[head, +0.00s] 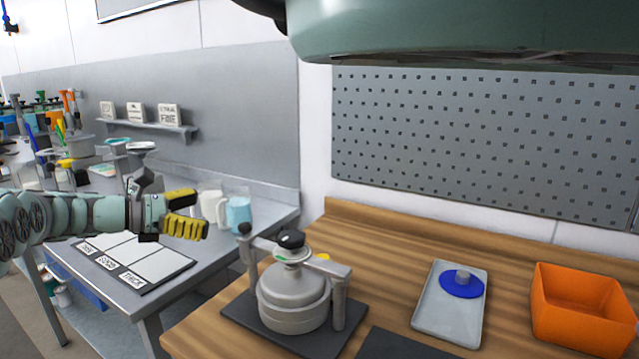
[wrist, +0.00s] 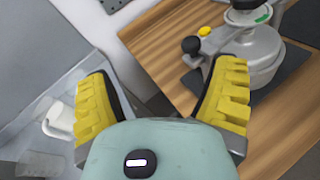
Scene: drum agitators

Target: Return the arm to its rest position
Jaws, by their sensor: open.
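My gripper (head: 185,214) has yellow ridged finger pads. In the head view it reaches in from the left, over the grey metal table (head: 180,290). In the wrist view its two fingers (wrist: 163,100) stand wide apart with nothing between them. A grey metal pot-like device (head: 293,290) with a black knob on top and side posts stands on a dark mat on the wooden bench (head: 400,240), to the right of my gripper. It also shows at the upper right of the wrist view (wrist: 245,50), apart from the fingers.
A labelled board (head: 135,262) lies on the metal table below my gripper. A white mug (head: 212,206) and a blue cup (head: 238,213) stand behind it.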

